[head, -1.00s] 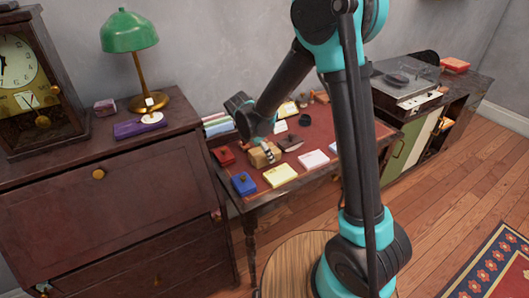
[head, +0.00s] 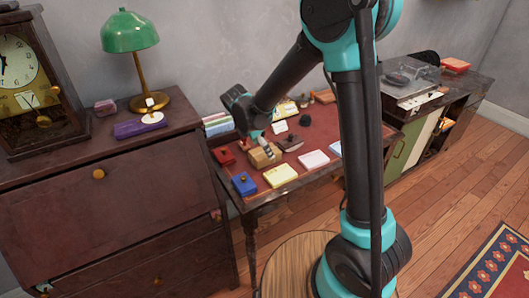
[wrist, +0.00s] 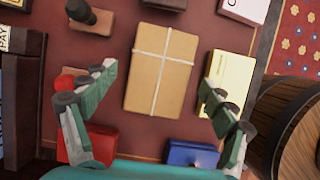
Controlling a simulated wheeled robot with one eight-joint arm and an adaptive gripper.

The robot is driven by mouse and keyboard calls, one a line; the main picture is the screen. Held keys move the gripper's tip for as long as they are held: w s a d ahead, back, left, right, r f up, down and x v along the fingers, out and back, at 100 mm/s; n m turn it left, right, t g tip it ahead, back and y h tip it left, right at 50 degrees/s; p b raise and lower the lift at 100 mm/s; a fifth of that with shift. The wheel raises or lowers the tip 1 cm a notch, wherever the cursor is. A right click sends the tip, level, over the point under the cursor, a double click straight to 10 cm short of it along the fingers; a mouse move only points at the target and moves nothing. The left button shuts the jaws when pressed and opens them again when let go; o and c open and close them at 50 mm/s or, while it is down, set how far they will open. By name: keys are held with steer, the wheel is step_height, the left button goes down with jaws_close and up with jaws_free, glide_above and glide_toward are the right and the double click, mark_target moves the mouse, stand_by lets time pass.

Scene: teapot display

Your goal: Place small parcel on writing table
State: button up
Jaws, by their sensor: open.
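The small parcel (head: 260,158) is a brown box tied with white string. It lies on the red top of the writing table (head: 316,136). In the wrist view the parcel (wrist: 160,72) shows whole, with its string crossing over it. My gripper (wrist: 158,84) is open, its two fingers spread to the left and right of the parcel's near part, with gaps on both sides. In the head view my gripper (head: 265,147) is right at the parcel and partly covers it. Its height above the table is hard to judge.
A red box (head: 223,155), a blue box (head: 244,184), a yellow pad (head: 280,175) and a white card (head: 314,159) lie close around the parcel. The dark bureau (head: 100,185) with a green lamp (head: 130,32) stands at the left.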

steer(key=v, duration=0.9)
steer(key=s+d+f+m+y, duration=0.1)
steer(key=s+d+f+m, duration=0.1)
steer(key=s+d+m, duration=0.3)
steer(key=s+d+f+m+t+y, duration=0.1)
steer(key=s+d+f+m, duration=0.2)
steer(key=s+d+m, duration=0.3)
steer(key=s+d+f+m+y, duration=0.1)
steer(key=s+d+f+m, duration=0.2)
steer(key=d+m, duration=1.1)
steer(key=s+d, duration=0.2)
steer(key=shift+s+d+t+y, duration=0.2)
steer(key=shift+s+t+y, duration=0.1)
steer(key=shift+s, duration=0.05)
steer(key=shift+f, duration=0.1)
steer(key=shift+c, duration=0.2)
